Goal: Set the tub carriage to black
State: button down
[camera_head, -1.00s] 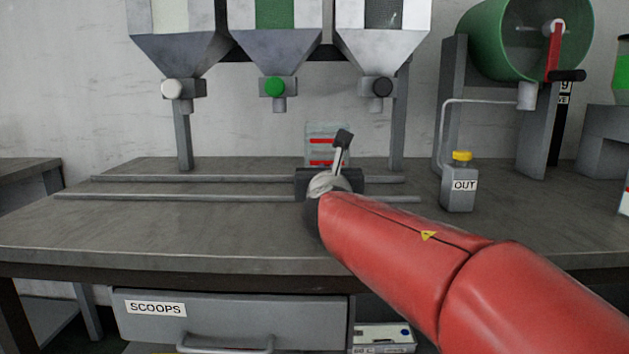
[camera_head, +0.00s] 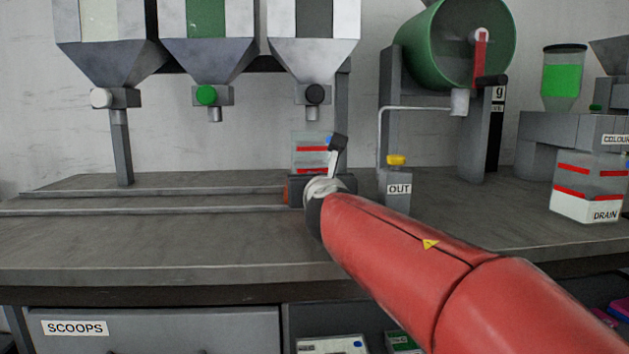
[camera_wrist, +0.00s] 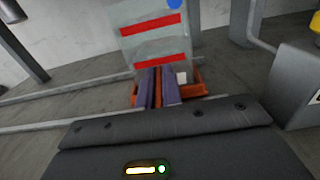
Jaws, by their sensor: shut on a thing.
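The clear tub (camera_head: 310,158) with red bands stands on its orange carriage (camera_head: 286,192), at the right part of the rails. In the head view it lines up below the black-knobbed outlet (camera_head: 313,95) of the right hopper. In the wrist view, the tub (camera_wrist: 150,42) stands upright just beyond my gripper (camera_wrist: 163,88), whose dark fingers are closed together at the orange carriage (camera_wrist: 193,88). What lies between the fingers is mostly hidden. In the head view my red arm hides the fingers and part of the carriage.
The white-knobbed outlet (camera_head: 101,98) and green-knobbed outlet (camera_head: 207,95) are to the left. The OUT bottle (camera_head: 398,185) stands close to the right of my wrist. A green drum (camera_head: 450,45) and the DRAIN container (camera_head: 587,190) are further right. The left rails (camera_head: 150,193) are clear.

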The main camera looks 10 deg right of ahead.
jog(key=shift+d, duration=0.25)
jog(key=c, duration=1.6)
grip_release()
jog(key=shift+d, duration=0.1)
jog(key=shift+o, duration=0.2)
jog(key=s, duration=0.8)
jog(key=shift+a+p, duration=0.2)
jog(key=shift+p, duration=0.15)
